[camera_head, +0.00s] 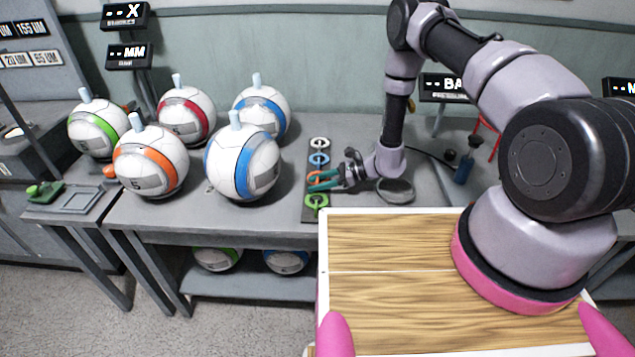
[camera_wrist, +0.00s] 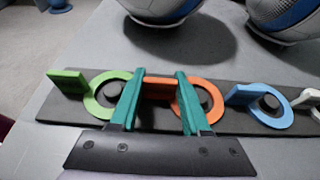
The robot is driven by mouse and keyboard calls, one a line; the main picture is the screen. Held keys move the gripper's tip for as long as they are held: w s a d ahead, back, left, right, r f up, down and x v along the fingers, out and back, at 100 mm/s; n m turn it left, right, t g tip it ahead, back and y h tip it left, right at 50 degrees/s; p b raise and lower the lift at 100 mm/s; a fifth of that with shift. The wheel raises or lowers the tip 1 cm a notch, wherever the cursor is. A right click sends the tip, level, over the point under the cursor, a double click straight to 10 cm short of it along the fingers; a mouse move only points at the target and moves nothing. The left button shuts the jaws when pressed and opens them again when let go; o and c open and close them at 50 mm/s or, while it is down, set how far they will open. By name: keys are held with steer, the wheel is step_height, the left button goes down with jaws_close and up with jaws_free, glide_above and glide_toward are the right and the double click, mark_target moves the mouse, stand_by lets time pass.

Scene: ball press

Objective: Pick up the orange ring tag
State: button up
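The orange ring tag (camera_wrist: 207,89) lies on a dark strip in a row with other ring tags. It has a flat tab beside its ring, which sits around a dark peg. In the wrist view my gripper (camera_wrist: 160,74) has its two teal fingers apart, one on each side of the tab. Whether they touch it I cannot tell. In the head view my gripper (camera_head: 322,182) reaches in from the right at the strip, and its fingers partly hide the orange ring tag (camera_head: 315,178).
A green ring tag (camera_wrist: 103,107) lies left of the orange one and a blue ring tag (camera_wrist: 240,95) right of it, with a white ring tag (camera_head: 319,142) beyond. Several striped balls (camera_head: 241,162) stand left on the grey table (camera_head: 255,218). A grey round dish (camera_head: 397,197) is under my wrist.

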jaws_close()
